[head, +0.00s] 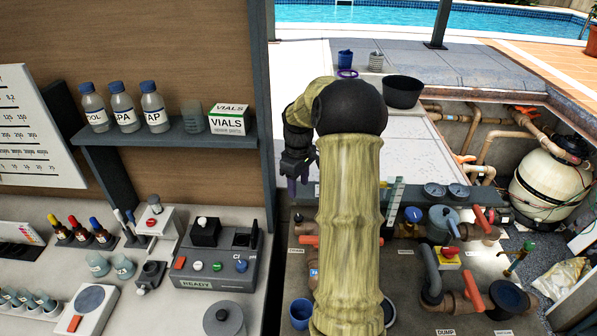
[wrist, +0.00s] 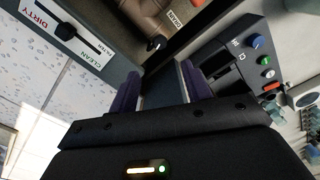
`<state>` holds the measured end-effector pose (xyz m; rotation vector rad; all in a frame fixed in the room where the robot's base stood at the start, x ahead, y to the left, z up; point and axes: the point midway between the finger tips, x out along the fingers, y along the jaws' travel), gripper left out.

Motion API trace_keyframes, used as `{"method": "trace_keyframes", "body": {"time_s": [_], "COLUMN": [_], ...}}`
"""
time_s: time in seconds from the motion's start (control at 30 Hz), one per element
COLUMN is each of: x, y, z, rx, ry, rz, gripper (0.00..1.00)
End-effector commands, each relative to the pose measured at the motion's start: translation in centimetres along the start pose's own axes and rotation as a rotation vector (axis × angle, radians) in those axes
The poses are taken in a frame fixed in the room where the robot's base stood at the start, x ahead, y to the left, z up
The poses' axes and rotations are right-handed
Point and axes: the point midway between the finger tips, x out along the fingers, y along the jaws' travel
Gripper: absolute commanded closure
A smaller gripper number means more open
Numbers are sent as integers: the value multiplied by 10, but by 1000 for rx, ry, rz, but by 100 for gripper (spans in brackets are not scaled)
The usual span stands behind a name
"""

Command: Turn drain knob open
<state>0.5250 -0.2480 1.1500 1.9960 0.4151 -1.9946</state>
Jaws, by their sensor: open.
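In the wrist view a small black knob (wrist: 156,43) sits on a brown-grey surface beside a white label (wrist: 173,17) that seems to read DRAIN. How far the knob is turned is too small to tell. My gripper (wrist: 160,88) has its two dark purple fingers apart with nothing between them; the knob lies beyond the fingertips, apart from them. In the head view my gripper (head: 298,182) hangs in the air by the dark post, above the gap between the left bench and the pipe panel.
A DIRTY–CLEAN filter gauge (wrist: 68,31) is close at the wrist view's left. A control box (head: 215,260) with coloured buttons stands left of the dark post (head: 262,110). Orange-handled valves (head: 480,218) and pipes crowd the right panel. A black bowl (head: 402,92) stands behind my arm.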

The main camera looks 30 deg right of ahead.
Motion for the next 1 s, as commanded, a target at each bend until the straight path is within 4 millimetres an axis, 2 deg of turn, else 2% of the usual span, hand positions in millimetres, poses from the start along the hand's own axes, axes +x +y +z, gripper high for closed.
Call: {"method": "trace_keyframes", "body": {"time_s": [0.13,0.33,1.0], "x": [-28,-50,-52], "y": [1,0,0], "z": [-1,0,0], "rx": [1,0,0], "ry": [3,1,0], "rz": [5,2,1], "gripper": [51,51,51]}}
